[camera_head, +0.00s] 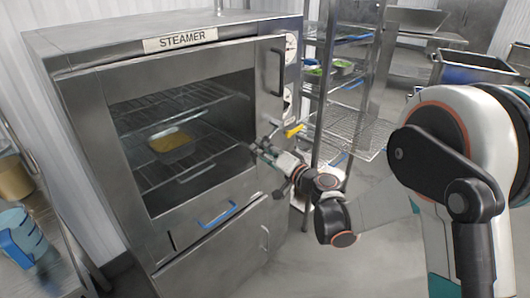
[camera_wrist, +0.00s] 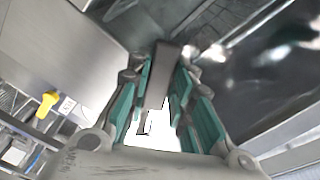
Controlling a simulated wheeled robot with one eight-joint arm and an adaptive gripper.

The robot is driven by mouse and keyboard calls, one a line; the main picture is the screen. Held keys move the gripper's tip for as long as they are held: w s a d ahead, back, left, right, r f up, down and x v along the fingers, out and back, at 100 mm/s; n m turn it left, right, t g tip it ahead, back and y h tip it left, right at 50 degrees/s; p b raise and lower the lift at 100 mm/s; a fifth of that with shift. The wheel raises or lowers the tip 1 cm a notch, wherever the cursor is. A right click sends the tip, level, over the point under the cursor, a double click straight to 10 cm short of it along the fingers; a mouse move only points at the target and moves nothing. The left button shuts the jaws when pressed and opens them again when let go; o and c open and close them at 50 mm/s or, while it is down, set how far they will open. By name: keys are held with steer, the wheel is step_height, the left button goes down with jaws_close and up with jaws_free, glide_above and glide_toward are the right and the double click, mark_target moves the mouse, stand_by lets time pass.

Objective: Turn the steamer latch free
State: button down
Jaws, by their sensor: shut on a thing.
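The steamer (camera_head: 100,52) stands at the left with its glass-fronted door (camera_head: 205,190) closed. Through the glass I see a pan of yellow food (camera_head: 172,148) on a wire rack. My gripper (camera_head: 262,150) is at the right edge of the door. In the wrist view its teal-padded fingers (camera_wrist: 158,100) are on both sides of a dark bar, the steamer latch (camera_wrist: 160,75), and are shut on it. The latch is mostly hidden by my gripper in the head view. A dark vertical handle (camera_head: 277,72) is higher on the door.
A yellow lever (camera_head: 293,130) sticks out just right of my gripper. A wire shelf rack (camera_head: 340,128) stands close on the right. A blue jug (camera_head: 22,240) is at the far left.

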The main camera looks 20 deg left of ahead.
mark_target(248, 130)
steer(key=r+m, duration=0.2)
steer(key=s+m, duration=0.1)
steer(key=shift+a+r+p, duration=0.25)
steer(key=shift+r+p, duration=0.1)
steer(key=shift+r, duration=0.05)
steer(key=shift+s+r+m+p, duration=0.1)
steer(key=shift+r+m+p, duration=0.3)
steer(key=shift+r+m, duration=1.05)
steer(key=shift+a+f+m, duration=0.1)
steer(key=shift+f+m, duration=0.15)
steer(key=shift+m, duration=0.1)
steer(key=c, duration=1.4)
jaws_free()
steer(key=v, duration=1.2)
